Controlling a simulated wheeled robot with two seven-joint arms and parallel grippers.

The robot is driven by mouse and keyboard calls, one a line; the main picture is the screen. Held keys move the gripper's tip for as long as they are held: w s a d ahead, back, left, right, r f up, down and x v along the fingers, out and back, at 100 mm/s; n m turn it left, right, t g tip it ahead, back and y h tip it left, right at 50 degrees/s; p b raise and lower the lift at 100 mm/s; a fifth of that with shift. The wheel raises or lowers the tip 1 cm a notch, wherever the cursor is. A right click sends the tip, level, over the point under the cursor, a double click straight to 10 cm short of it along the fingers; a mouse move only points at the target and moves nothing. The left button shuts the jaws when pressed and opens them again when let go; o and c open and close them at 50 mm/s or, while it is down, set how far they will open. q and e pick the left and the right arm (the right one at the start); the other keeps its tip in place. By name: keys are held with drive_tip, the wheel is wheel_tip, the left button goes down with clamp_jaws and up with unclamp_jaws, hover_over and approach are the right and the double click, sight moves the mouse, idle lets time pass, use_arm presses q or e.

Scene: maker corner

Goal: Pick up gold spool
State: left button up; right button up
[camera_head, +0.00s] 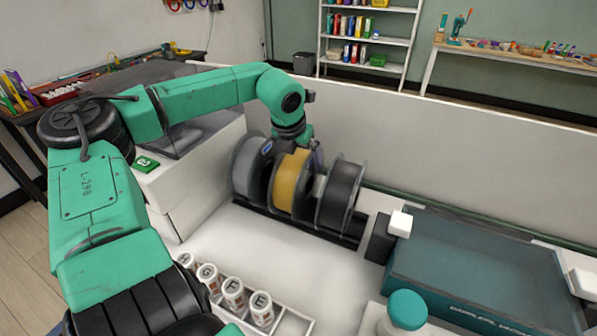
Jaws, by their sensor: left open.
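The gold spool (290,184) has dark side flanges and stands upright in the middle of a row of spools. A grey spool (246,168) is on its left and a black spool (341,193) on its right. All stand on a dark low rack (290,229). My left gripper (290,150) is open and points down at the top of the gold spool. It hides part of the spool's upper rim, and I cannot tell whether the fingers touch it. My right gripper is out of view.
A low wall (400,140) runs behind the spools. A teal box (470,262) lies to the right, with a teal-capped jar (406,310) in front. Several labelled bottles (233,291) stand in a white tray. White surface between tray and rack is clear.

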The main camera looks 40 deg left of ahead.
use_arm(q)
clamp_jaws()
drive_tip(key=shift+r, duration=0.15)
drive_tip(key=shift+w+r, duration=0.1)
drive_tip(key=shift+r, duration=0.05)
